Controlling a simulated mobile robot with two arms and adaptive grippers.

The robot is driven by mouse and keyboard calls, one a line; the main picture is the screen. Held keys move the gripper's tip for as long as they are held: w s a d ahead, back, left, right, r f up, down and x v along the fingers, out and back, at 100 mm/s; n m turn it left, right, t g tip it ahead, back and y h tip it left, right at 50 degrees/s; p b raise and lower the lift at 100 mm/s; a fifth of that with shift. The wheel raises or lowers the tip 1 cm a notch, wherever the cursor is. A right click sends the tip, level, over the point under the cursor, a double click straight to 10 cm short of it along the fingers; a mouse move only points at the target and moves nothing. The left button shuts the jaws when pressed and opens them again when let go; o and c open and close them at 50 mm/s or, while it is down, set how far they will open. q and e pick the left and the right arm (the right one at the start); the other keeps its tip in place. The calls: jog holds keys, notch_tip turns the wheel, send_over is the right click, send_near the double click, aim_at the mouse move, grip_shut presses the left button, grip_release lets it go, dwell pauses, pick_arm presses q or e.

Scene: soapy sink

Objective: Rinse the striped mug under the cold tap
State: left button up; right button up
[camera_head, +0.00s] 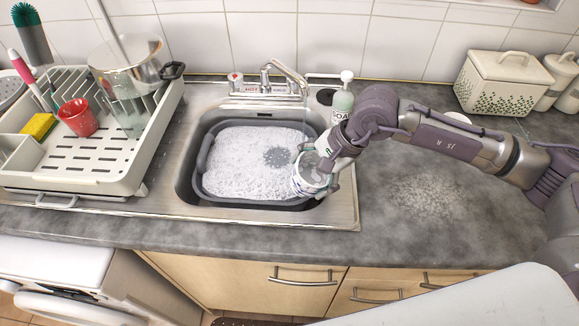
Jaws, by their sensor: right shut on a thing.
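The mug (308,184), pale with a dark band near its base, is held by my right gripper (318,172) at the front right of the soapy basin. The gripper is shut on it and covers part of it, so its stripes are hard to make out. The tap (287,78) stands behind the sink, its spout reaching to the right. A thin, faint stream of water seems to fall from the spout, behind the mug. My left gripper is not in view.
A grey basin (203,160) full of suds sits in the sink, with a grey patch in the foam. A soap bottle (343,100) stands behind my right wrist. A dish rack (125,184) with a pot (130,65) and red cup (77,117) fills the left. The right worktop is largely clear.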

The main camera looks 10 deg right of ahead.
aim_at(294, 170)
jog(key=w+a+m+t, duration=0.2)
jog(key=a, duration=0.1)
jog(key=shift+f+m+b, duration=0.1)
jog(key=shift+m+b, duration=0.2)
jog(key=shift+b, duration=0.05)
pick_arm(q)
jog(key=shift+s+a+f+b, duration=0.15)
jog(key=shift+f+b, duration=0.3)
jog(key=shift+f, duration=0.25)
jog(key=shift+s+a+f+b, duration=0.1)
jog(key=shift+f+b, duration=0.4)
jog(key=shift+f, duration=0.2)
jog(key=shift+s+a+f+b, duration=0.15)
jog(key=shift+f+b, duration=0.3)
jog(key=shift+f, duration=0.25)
pick_arm(e)
jog(key=w+f+m+t+h, duration=0.1)
jog(key=w+f, duration=0.1)
jog(key=w, duration=1.3)
jog(key=shift+w+d+f+m+t, duration=0.2)
jog(key=shift+w+f+m+t, duration=0.1)
jog(key=shift+m+t, duration=0.1)
jog(key=shift+r, duration=0.1)
jog(key=shift+d, duration=0.1)
